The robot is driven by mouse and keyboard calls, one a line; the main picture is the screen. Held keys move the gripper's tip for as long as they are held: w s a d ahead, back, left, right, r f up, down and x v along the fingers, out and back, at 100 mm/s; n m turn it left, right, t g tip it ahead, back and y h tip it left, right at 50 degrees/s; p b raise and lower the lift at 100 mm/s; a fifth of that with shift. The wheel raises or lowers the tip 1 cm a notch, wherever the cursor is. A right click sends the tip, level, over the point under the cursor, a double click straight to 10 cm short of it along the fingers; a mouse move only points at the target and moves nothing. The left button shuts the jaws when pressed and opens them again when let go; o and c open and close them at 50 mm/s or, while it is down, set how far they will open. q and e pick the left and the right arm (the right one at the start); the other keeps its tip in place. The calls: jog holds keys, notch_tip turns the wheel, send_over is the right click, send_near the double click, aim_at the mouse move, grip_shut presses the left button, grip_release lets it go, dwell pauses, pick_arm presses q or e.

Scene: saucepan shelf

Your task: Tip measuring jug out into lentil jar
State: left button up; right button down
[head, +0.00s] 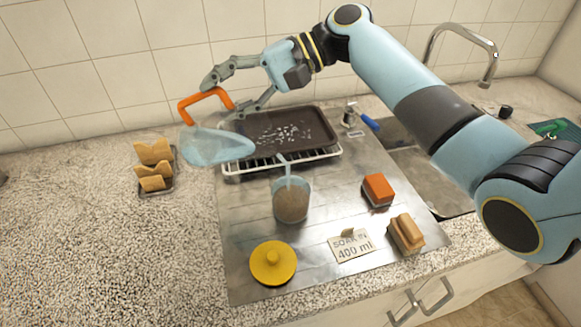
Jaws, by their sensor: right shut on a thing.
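The measuring jug (213,148) is clear and bluish, with an orange handle (204,97). It is tipped on its side in the air, its mouth end toward the right, above and left of the lentil jar. My right gripper (232,98) is shut on the orange handle. The lentil jar (291,202) is clear, open and upright on the steel drainer, with brown contents. A thin pale streak (287,170) stands from its mouth; I cannot tell whether it is liquid or a utensil. My left gripper is not in view.
A yellow lid (273,263), a "SOAK IN 400 ml" card (352,246), a brush (406,234) and an orange sponge (378,189) lie around the jar. A dark tray (290,130) on a rack stands behind. Left counter is mostly clear beside a toast rack (154,167).

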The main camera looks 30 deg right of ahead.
jog(key=shift+r, duration=0.1)
jog(key=shift+s+d+r, duration=0.1)
jog(key=shift+s+d, duration=0.1)
jog(key=shift+w+a+b, duration=0.1)
jog(key=shift+b, duration=0.25)
jog(key=shift+y, duration=0.3)
jog(key=shift+s+d+t, duration=0.25)
jog(key=shift+t, duration=0.05)
